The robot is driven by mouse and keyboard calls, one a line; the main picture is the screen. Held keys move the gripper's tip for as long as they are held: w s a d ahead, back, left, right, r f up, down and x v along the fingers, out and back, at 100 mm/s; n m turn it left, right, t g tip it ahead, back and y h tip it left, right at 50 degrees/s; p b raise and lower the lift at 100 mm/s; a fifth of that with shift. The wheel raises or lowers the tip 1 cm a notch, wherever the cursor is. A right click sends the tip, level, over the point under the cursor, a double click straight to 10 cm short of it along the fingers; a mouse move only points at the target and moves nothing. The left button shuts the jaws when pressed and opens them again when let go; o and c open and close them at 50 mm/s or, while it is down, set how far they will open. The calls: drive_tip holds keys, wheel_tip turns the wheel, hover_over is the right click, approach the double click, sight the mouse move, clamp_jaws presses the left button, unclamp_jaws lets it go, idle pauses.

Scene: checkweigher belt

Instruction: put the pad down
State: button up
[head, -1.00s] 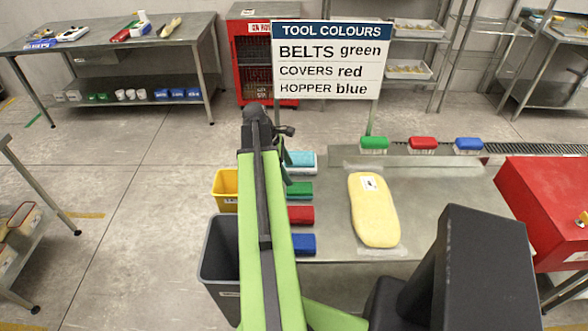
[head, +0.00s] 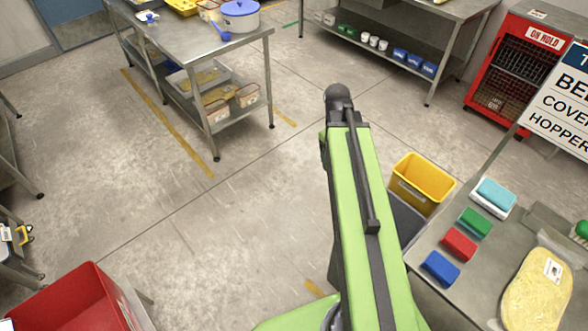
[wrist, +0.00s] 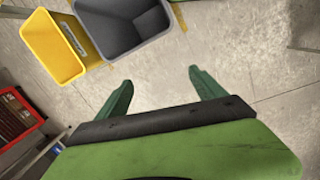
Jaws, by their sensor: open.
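My gripper (wrist: 163,88) is open in the wrist view, with bare floor between its green fingers and nothing held. In the head view my arm hides it. A light-blue pad with a white base (head: 495,195) lies on the steel table (head: 455,300) at the right of the head view. Green (head: 475,222), red (head: 459,244) and blue (head: 440,268) blocks lie in a row in front of it. My gripper is apart from all of them. The pad does not show in the wrist view.
A yellow bin (head: 422,180) stands beside the table; it also shows in the wrist view (wrist: 48,45), next to a grey bin (wrist: 128,45). A yellowish slab (head: 537,290) lies on the table. A red bin (head: 75,305) is at lower left. The middle floor is clear.

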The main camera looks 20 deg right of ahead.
drive_tip(key=w+a+m+y, duration=0.1)
drive_tip(key=w+a, duration=0.1)
drive_tip(key=a, duration=1.9)
drive_tip(key=shift+m+t, duration=0.3)
drive_tip(key=shift+f, duration=0.1)
